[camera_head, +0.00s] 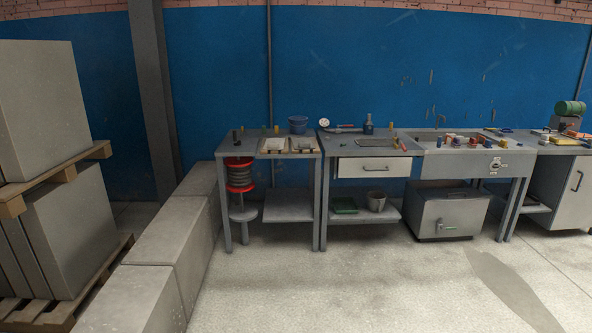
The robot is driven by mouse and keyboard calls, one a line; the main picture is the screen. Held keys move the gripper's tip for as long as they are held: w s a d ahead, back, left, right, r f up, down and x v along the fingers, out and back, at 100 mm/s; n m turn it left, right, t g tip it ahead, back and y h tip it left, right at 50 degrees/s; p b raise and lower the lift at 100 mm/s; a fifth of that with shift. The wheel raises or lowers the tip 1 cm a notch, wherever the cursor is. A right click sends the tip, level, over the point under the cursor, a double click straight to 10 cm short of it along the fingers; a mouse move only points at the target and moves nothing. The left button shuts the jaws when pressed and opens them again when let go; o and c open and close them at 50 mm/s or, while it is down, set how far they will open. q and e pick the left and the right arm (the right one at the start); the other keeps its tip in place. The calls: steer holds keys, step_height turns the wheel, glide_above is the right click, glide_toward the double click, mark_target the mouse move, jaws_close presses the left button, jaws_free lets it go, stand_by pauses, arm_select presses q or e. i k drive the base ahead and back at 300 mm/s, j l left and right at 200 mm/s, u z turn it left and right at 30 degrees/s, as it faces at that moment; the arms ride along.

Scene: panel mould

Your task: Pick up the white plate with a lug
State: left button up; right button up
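A small white rectangular piece (274,145) lies toward the front of the leftmost grey workbench (238,152). A greyish piece (303,144) lies to its right, near the bench's right end. A round white disc (324,123) shows at the back left of the second bench. All are too small to make out a lug, so I cannot tell which is the white plate. Neither of my grippers is in view.
A red spool (239,174) sits under the leftmost bench. Concrete blocks (172,240) line its left side, with loaded pallets (52,309) beyond. Open floor (340,285) lies in front of the benches.

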mark_target(275, 141)
steer(key=i, duration=3.65)
